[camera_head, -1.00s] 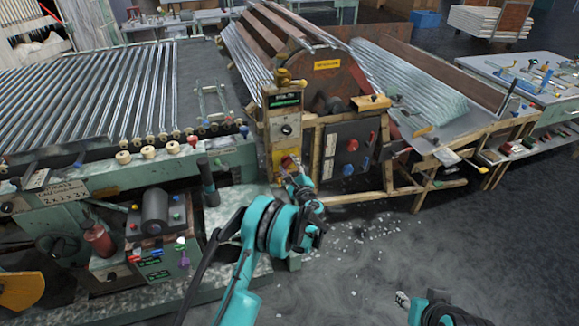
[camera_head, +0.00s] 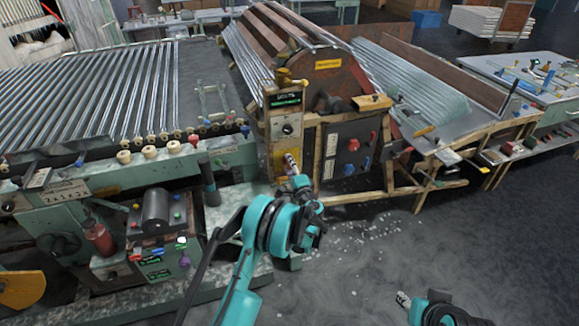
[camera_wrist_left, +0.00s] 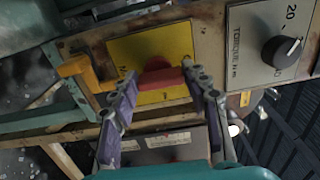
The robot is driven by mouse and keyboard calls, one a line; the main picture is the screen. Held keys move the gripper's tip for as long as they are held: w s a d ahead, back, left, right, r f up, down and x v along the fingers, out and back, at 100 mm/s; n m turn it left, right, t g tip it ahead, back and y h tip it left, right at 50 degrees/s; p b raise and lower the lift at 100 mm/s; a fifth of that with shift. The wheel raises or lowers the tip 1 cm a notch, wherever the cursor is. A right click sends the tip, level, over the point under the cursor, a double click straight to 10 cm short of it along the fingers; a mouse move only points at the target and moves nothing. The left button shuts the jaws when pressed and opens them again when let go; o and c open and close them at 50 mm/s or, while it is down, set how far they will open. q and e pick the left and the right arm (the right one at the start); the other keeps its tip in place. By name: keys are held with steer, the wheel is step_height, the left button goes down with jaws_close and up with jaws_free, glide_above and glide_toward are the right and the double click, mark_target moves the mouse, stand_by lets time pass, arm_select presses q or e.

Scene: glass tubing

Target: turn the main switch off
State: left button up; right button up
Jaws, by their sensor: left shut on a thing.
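The main switch is a red handle (camera_wrist_left: 160,76) on a yellow plate (camera_wrist_left: 150,50) in the left wrist view. The handle lies roughly crosswise in that view, between my left fingers. My left gripper (camera_wrist_left: 163,78) is shut on the red handle, one finger at each end. In the head view my left gripper (camera_head: 291,164) is at the lower front of the control post, by the yellow plate (camera_head: 279,157), and hides the handle. My right gripper (camera_head: 403,299) is low in the head view, away from the machines; its jaw opening is unclear.
A grey panel with a black torque knob (camera_wrist_left: 282,51) is close right of the switch. A yellow-orange bracket (camera_wrist_left: 78,72) is at its left. A dark box with red and blue knobs (camera_head: 346,152) stands right of the post.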

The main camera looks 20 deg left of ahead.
stand_by(0.5)
arm_select(q)
steer(key=o, duration=1.2)
steer(key=shift+c, duration=0.2)
steer(key=v, duration=1.2)
